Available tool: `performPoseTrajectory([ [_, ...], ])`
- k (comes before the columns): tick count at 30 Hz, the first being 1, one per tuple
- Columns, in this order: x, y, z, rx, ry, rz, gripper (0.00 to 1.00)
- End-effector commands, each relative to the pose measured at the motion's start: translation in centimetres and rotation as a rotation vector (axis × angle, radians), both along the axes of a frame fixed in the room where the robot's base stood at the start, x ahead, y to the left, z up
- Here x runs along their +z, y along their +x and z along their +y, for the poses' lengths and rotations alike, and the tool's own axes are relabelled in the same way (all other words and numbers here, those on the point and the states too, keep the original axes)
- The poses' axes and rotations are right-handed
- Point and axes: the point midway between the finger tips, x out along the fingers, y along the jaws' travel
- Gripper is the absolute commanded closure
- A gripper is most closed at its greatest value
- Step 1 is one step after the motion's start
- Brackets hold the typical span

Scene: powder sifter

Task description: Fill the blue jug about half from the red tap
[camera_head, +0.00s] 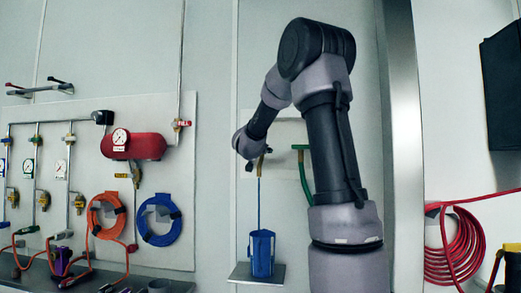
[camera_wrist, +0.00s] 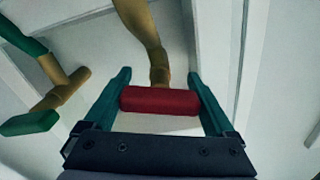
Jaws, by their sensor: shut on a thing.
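The blue jug (camera_head: 262,256) stands upright on a small shelf (camera_head: 239,273) below the taps. A thin blue stream (camera_head: 259,205) runs down from the brass tap spout into the top of the jug. The liquid level inside cannot be told. In the wrist view my gripper (camera_wrist: 160,95) has its two teal fingers at both ends of the red tap handle (camera_wrist: 160,101), shut on it. The brass tap body (camera_wrist: 150,40) rises behind the handle. In the head view my arm's end covers most of the red handle.
A second tap with a green handle (camera_head: 300,147) and a green hose (camera_head: 304,180) is just right of the red one; its handle (camera_wrist: 30,122) also shows in the wrist view. Gauges, an orange hose coil (camera_head: 106,215) and a blue hose coil (camera_head: 159,220) hang on the left panel.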

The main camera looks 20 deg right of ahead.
Motion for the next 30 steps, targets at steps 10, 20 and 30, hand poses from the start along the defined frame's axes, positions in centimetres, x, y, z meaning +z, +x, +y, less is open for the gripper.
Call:
performPoseTrajectory([
  [10,-0.09,-0.01,0.0,0.001,-0.19,0.13,0.66],
  [20,-0.09,-0.02,-0.03,0.0,-0.267,0.183,0.66],
  [30,-0.11,-0.01,-0.02,0.0,-0.275,0.188,0.66],
])
